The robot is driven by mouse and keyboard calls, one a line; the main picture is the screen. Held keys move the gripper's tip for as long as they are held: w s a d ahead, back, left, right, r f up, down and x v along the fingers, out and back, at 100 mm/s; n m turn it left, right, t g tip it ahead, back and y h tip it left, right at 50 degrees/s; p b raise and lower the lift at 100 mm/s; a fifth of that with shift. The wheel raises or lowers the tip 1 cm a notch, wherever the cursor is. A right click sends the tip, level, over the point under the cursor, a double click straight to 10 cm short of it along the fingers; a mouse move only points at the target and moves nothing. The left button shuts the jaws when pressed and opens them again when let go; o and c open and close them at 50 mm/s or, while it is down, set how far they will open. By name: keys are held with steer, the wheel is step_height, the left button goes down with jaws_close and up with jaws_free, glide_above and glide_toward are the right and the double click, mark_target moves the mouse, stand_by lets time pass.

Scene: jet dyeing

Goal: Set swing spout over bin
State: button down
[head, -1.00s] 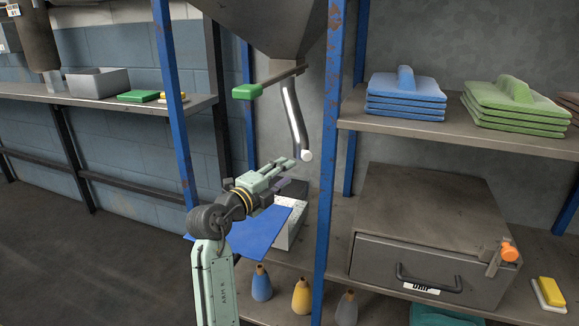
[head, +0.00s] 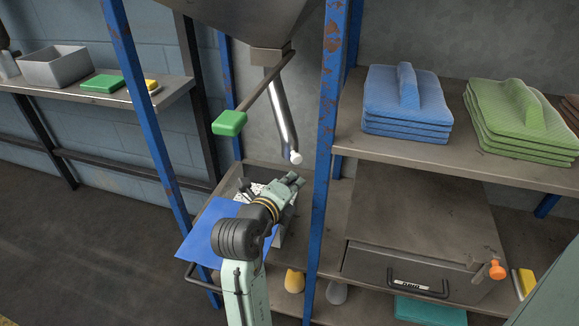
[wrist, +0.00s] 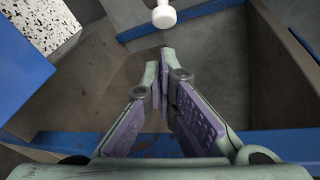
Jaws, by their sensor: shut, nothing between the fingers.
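The swing spout (head: 281,112) is a shiny metal tube hanging under a grey hopper, angled down to a white tip (head: 296,158). The white tip also shows at the top of the wrist view (wrist: 163,15). A lever with a green handle (head: 229,122) runs from the hopper outlet. My gripper (head: 298,178) is shut and empty, just below the white tip and apart from it. In the wrist view its fingertips (wrist: 165,58) nearly meet. Below is a grey open-topped bin-like box (head: 226,188) with white speckled material (head: 250,190), partly hidden by a blue panel and my arm.
Blue rack posts (head: 328,130) stand close right of my gripper and at the left (head: 145,125). A blue panel (head: 208,232) lies beside my arm. A grey drawer unit (head: 400,275) and stacked blue pads (head: 405,105) are right. Open floor is at left.

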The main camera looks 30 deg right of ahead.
steer(key=p+x, duration=0.2)
steer(key=x, duration=0.7)
steer(key=shift+p, duration=0.3)
